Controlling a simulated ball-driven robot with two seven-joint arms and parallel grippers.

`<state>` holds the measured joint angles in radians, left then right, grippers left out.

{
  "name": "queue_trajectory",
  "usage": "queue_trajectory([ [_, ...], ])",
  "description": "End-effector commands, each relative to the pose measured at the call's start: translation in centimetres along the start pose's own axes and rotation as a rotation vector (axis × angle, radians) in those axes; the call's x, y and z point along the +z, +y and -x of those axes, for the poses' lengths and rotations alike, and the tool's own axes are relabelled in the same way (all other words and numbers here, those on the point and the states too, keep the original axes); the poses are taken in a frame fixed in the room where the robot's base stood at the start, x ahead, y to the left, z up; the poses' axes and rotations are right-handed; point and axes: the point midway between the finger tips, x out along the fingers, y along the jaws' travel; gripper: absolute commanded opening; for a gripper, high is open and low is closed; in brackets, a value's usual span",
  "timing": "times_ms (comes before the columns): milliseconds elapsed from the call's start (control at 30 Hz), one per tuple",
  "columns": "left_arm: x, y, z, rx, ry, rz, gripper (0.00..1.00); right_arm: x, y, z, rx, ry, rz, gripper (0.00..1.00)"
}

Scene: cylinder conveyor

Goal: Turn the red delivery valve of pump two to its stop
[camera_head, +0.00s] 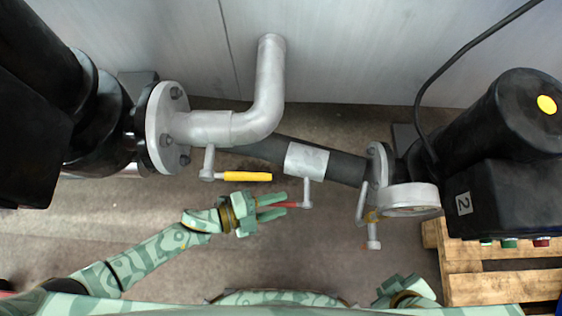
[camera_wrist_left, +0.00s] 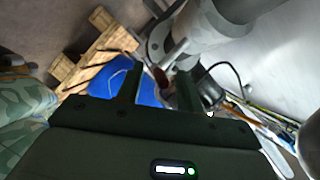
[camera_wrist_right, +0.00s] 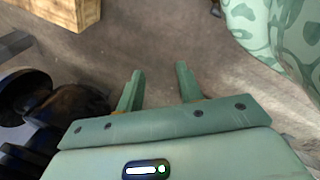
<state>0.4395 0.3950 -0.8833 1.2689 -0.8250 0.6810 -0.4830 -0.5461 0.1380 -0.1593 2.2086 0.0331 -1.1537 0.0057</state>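The red valve handle (camera_head: 291,205) sits on a short stem below the grey pipe sleeve (camera_head: 307,160), on the line to the black pump marked 2 (camera_head: 495,150). It points left, level in the head view. My left gripper (camera_head: 275,206) is open, its two fingers lying above and below the handle's left end. In the left wrist view the dark red handle (camera_wrist_left: 160,78) shows between the fingers; contact cannot be told. My right gripper (camera_head: 402,290) is low at the right, away from the valve. The right wrist view shows its fingers (camera_wrist_right: 160,88) open and empty.
A yellow-handled valve (camera_head: 247,177) hangs just above my left gripper. A round gauge (camera_head: 410,197) and a small lever valve (camera_head: 373,243) stand to the right. A wooden pallet (camera_head: 470,275) lies at lower right. The floor below the pipes is clear.

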Motion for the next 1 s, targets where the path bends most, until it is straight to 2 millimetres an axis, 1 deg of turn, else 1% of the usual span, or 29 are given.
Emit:
queue_trajectory([
  [33, 0.1, 0.2, -0.7, -0.001, 0.002, 0.002, 0.37, -0.3, -0.1, -0.1, -0.003, 0.013, -0.007, 0.36],
  [133, 0.0, 0.1, -1.4, 0.000, 0.001, 0.001, 0.37, -0.9, -0.1, 0.1, -0.004, 0.033, -0.017, 0.36],
  [433, -0.1, -0.1, -1.7, 0.000, 0.001, -0.001, 0.37, -1.2, -0.1, 0.2, -0.004, 0.046, -0.022, 0.36],
  [467, -0.1, -0.1, -1.7, 0.000, 0.001, -0.001, 0.34, -1.2, -0.1, 0.2, -0.004, 0.046, -0.022, 0.36],
  [500, 0.0, -0.1, -1.7, 0.000, 0.000, -0.001, 0.23, -1.2, -0.1, 0.2, -0.004, 0.046, -0.022, 0.36],
  [567, 0.0, -0.1, -1.7, 0.000, 0.000, -0.001, 0.06, -1.2, -0.1, 0.2, -0.004, 0.046, -0.022, 0.36],
  [600, 0.0, -0.1, -1.7, 0.000, 0.000, -0.001, 0.00, -1.2, -0.1, 0.2, -0.003, 0.045, -0.022, 0.36],
  [867, 0.0, -0.1, -1.4, 0.004, -0.003, -0.003, 0.00, -1.2, 0.0, 0.4, -0.002, 0.042, -0.020, 0.36],
  [1000, 0.2, -0.4, -0.7, 0.019, -0.013, -0.013, 0.00, -0.6, 0.1, 0.7, 0.002, 0.019, -0.008, 0.36],
])
